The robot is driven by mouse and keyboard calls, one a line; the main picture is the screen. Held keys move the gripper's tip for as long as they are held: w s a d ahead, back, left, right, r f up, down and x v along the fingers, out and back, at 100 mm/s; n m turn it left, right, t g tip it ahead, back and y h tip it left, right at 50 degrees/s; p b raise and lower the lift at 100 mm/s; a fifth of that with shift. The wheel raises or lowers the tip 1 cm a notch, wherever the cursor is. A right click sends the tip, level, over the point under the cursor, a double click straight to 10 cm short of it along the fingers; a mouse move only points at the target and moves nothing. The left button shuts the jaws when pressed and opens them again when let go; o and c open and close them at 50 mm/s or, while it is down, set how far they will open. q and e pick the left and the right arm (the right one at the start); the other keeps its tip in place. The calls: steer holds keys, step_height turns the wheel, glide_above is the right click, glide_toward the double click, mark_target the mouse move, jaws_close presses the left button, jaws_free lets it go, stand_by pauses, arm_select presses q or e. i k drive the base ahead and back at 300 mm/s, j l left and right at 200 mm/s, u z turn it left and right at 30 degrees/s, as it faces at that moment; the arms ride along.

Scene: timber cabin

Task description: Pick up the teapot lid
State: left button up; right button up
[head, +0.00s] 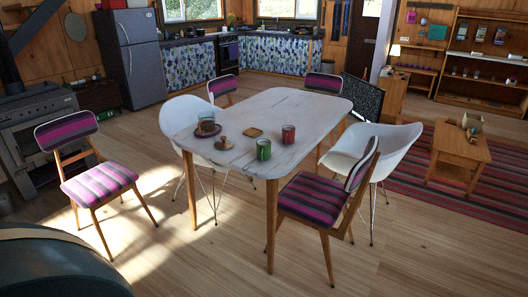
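A white-topped table (318,108) with wooden legs stands in the middle of the head view. A glassy brown pot (206,126), which looks like the teapot, stands on a dark round tray (212,136) at the table's left side. A small brown knobbed piece (223,144) lies just in front of it, near the tray's edge; it may be the teapot lid, but it is too small to be sure. Whether the pot has a lid on is unclear. Neither of my grippers is in view.
A green mug (263,149), a red mug (288,134) and a tan square piece (253,133) are on the table. White chairs (376,146) and striped chairs (98,184) surround it. A dark rounded shape (60,270) fills the bottom left. Wooden floor is open in front.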

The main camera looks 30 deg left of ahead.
mark_target(223, 144)
steer(key=u, duration=1.4)
